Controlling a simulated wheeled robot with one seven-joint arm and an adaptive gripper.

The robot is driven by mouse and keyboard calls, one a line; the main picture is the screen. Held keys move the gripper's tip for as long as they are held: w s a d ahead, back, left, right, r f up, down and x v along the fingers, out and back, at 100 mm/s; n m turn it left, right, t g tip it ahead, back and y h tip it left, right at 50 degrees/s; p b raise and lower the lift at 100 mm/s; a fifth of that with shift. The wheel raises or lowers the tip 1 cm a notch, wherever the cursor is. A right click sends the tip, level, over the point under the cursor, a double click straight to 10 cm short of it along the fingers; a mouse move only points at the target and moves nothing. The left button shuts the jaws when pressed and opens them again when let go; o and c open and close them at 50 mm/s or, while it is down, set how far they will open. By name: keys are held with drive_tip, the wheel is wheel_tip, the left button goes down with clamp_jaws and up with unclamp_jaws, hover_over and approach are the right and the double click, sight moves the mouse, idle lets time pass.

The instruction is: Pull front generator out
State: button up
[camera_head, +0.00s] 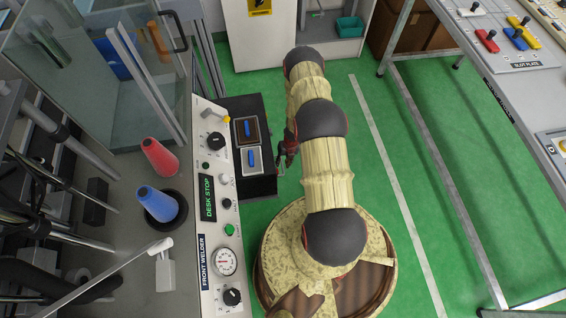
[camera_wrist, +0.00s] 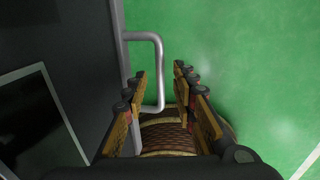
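A black box unit (camera_head: 262,187) with two blue rocker switches on top stands against the right side of the control panel; I take it to hold the generator, but no label shows which part is the front one. A grey bent handle (camera_wrist: 158,62) sticks out from the dark box side (camera_wrist: 85,50) in the wrist view. My gripper (camera_wrist: 160,72) is open, with its two fingers apart. The handle's long bar appears between the fingers, nearer the left one; contact cannot be told. In the head view my gripper (camera_head: 289,147) is beside the box's right side, partly hidden by my arm.
A control panel (camera_head: 215,170) labelled DESK STOP and FRONT WELDER borders the box at left. A metal-framed table (camera_head: 510,88) is at right. Green floor (camera_head: 375,190) lies open between.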

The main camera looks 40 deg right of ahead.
drive_tip(key=v, duration=1.2)
drive_tip(key=shift+a, duration=0.1)
